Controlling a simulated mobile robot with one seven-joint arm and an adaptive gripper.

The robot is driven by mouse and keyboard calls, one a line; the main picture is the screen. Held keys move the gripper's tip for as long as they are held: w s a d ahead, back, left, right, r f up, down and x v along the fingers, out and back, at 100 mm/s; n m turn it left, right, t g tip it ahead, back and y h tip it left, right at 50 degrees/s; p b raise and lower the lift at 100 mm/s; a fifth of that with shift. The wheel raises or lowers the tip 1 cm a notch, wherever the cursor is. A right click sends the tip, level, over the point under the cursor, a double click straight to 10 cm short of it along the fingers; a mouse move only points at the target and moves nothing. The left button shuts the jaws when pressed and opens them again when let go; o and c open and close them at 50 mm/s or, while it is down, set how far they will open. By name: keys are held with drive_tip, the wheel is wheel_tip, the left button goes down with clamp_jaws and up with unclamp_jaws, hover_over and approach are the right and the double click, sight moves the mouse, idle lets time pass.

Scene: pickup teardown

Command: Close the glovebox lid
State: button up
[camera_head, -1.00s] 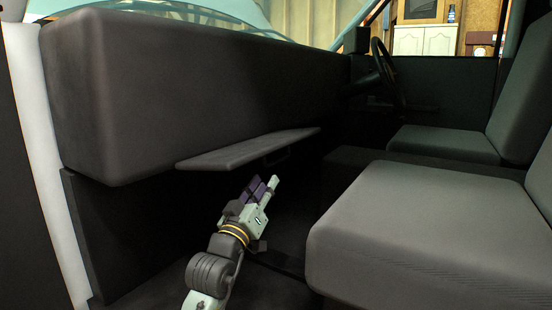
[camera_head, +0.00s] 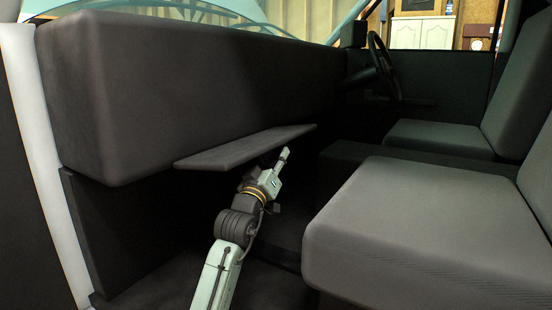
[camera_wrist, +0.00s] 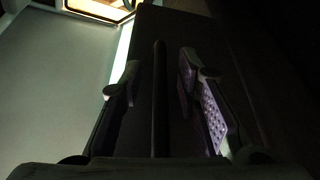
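The glovebox lid (camera_head: 245,147) is a flat dark panel sticking out from below the dashboard in the head view, hanging open and roughly level. My gripper (camera_wrist: 159,68) shows in the wrist view with its two fingers wide apart. A thin dark bar (camera_wrist: 160,110) runs between the fingers, clear of both; it may be the lid's handle or edge, I cannot tell.
The dashboard (camera_head: 200,85) bulges above the lid. A grey seat (camera_head: 425,235) stands close to the right of my arm. The steering wheel (camera_head: 383,68) and another seat are farther back. The dark footwell below the lid is open.

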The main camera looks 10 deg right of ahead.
clamp_jaws()
idle(0.7)
